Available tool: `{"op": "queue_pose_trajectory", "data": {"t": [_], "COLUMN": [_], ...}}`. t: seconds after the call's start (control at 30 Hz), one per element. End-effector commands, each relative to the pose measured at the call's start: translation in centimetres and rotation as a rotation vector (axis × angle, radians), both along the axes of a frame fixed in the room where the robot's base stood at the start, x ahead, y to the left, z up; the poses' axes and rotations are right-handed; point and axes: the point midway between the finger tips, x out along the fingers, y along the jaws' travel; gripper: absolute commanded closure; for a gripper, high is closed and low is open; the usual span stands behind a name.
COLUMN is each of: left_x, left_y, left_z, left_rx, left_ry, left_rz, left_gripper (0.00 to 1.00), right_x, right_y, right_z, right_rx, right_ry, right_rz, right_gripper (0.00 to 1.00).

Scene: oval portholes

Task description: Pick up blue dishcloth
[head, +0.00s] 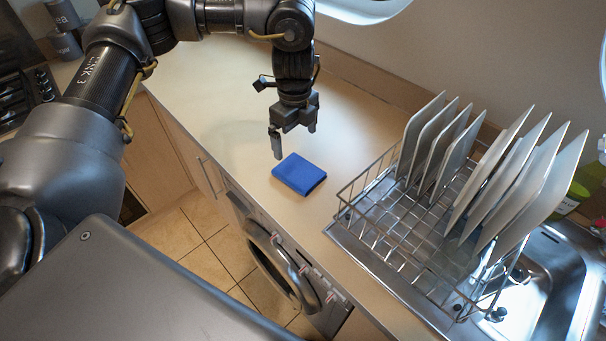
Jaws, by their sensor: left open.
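The blue dishcloth (299,174) lies folded into a small flat pad on the light countertop, left of the dish rack. My left gripper (294,138) points down just above and behind the cloth in the head view. Its fingers are apart, with nothing between them. One finger hangs near the cloth's upper left corner, and the other is farther right and back. I see a gap between the gripper and the cloth. My right gripper is not in view.
A wire dish rack (372,188) with several upright white plates (447,150) stands right of the cloth, beside a steel sink (560,268). A washing machine (276,262) is below the counter edge. Counter behind the cloth is clear.

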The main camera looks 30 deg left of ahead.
Motion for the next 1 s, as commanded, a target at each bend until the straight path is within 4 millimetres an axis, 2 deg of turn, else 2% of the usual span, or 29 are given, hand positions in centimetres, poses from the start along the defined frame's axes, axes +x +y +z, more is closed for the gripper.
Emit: {"op": "queue_pose_trajectory", "data": {"t": [0.13,0.23,0.43,0.77,1.0], "left_x": [0.1,0.1,0.1,0.0,-0.2], "left_y": [-0.3,-0.5,-0.5,-0.2,0.1], "left_z": [-0.5,-1.9,-4.8,-6.1,-9.5], "left_rx": [-0.001,-0.002,-0.001,-0.002,-0.002], "left_ry": [0.001,0.005,0.003,0.002,0.004], "left_rz": [-0.006,-0.009,-0.008,-0.005,-0.003], "left_gripper": [0.0,0.0,0.0,0.0,0.0], "right_x": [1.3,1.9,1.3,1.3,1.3], "right_y": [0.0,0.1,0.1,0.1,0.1], "right_z": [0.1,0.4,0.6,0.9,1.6], "right_rx": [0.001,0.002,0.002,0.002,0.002], "right_ry": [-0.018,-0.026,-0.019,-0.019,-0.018], "right_rz": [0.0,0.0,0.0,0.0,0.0], "right_gripper": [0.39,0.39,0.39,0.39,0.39]}}
